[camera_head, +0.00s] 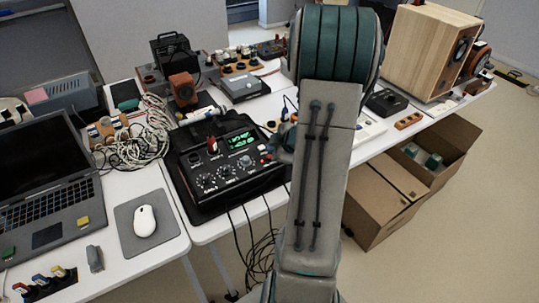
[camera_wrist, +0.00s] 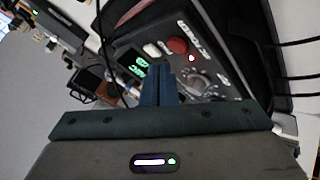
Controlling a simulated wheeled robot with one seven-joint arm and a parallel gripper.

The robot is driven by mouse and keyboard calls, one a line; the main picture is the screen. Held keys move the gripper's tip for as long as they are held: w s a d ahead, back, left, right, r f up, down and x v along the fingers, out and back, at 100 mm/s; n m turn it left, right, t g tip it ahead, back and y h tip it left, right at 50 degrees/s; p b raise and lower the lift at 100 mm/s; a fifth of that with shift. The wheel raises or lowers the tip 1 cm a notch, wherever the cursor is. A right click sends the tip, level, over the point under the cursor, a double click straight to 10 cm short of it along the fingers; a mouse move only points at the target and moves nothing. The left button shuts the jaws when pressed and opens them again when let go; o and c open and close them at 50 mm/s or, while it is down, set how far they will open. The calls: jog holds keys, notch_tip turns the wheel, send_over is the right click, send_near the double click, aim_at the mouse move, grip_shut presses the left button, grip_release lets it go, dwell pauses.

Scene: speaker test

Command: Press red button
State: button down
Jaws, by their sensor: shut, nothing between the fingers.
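A black control box (camera_head: 225,165) with a green lit display (camera_head: 242,141), several knobs and small switches lies on the white table. In the wrist view, a round red button (camera_wrist: 177,46) sits on the box's panel beside a white button (camera_wrist: 152,48), close to printed lettering and a small lit red lamp. My gripper (camera_wrist: 158,72) is shut and empty. Its blue fingertips point at the panel, in the picture just below the red button and right of the green display (camera_wrist: 138,67). The gap to the panel is unclear. In the head view, my arm hides most of my gripper.
Black cables (camera_head: 245,235) hang from the box over the table's front edge. Tangled white cables (camera_head: 140,140), a laptop (camera_head: 45,190) and a mouse (camera_head: 144,221) lie left. A wooden speaker (camera_head: 420,50) stands back right. An open cardboard box (camera_head: 385,205) is on the floor.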

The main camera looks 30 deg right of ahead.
notch_tip(320, 180, up, 6)
jog(key=p, duration=0.5)
jog(key=shift+f+p, duration=0.1)
jog(key=shift+p, duration=0.3)
notch_tip(320, 180, up, 7)
jog(key=m+h, duration=0.3)
send_over(266, 158)
jog(key=s+a+r+m+g+h, duration=0.2)
jog(key=s+a+r+m, duration=0.1)
jog(key=s+a+r, duration=0.15)
jog(key=s+a+r+m+g+y, duration=0.1)
jog(key=s+a+r+m+g, duration=0.1)
jog(key=s+a, duration=0.5)
jog(key=s+a+r+m+g+y, duration=0.2)
jog(key=s+a, duration=0.5)
jog(key=a, duration=0.3)
jog(key=shift+s+y, duration=0.3)
jog(key=shift+s, duration=0.05)
